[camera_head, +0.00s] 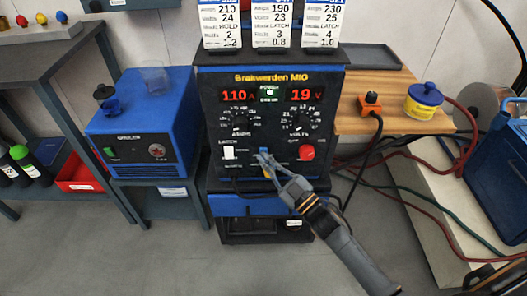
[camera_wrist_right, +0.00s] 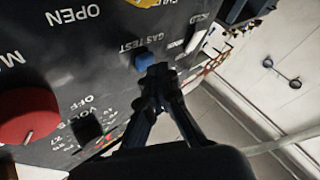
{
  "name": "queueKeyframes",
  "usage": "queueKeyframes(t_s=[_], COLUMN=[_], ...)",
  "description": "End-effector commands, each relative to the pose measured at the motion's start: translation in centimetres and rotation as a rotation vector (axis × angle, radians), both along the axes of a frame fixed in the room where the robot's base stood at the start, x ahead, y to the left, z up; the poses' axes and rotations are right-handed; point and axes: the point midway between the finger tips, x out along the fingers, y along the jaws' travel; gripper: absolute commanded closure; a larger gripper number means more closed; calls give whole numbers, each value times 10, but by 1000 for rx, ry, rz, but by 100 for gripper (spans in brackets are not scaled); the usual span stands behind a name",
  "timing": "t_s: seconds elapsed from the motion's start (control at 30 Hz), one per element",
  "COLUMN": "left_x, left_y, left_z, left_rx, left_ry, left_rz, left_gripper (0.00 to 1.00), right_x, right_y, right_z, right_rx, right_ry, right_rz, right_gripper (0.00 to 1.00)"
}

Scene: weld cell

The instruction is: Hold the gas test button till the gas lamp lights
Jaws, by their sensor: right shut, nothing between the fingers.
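The black welder (camera_head: 215,120) shows "110" and "19" in red on its front. Its blue gas test button (camera_head: 264,151) is low in the middle of the panel. In the right wrist view the blue button (camera_wrist_right: 143,60) sits beside the printed words "GAS TEST". My right gripper (camera_head: 262,160) is shut and empty, its tips at the button; I cannot tell whether they touch or press it. A small green-lettered indicator area (camera_head: 269,92) with a bright spot lies between the displays; its lettering is too small to tell which lamp is lit. My left gripper is out of view.
A red knob (camera_head: 306,152) is right of the button and a white switch (camera_head: 229,153) is left. A blue box unit (camera_head: 140,125) stands at left. A wooden shelf (camera_head: 390,118) holds a yellow-blue tub (camera_head: 423,101). Cables and hoses run at right.

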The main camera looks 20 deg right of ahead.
Motion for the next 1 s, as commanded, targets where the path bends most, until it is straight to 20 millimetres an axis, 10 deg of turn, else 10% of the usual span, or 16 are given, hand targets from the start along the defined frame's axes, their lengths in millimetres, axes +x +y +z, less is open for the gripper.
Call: queueKeyframes(t_s=[1.0], left_x=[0], left_y=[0], left_z=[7], left_rx=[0], left_ry=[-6], left_rz=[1], left_gripper=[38], right_x=[9], right_y=[-3], right_z=[0], right_rx=[0], right_ry=[1], right_rz=[0], right_gripper=[100])
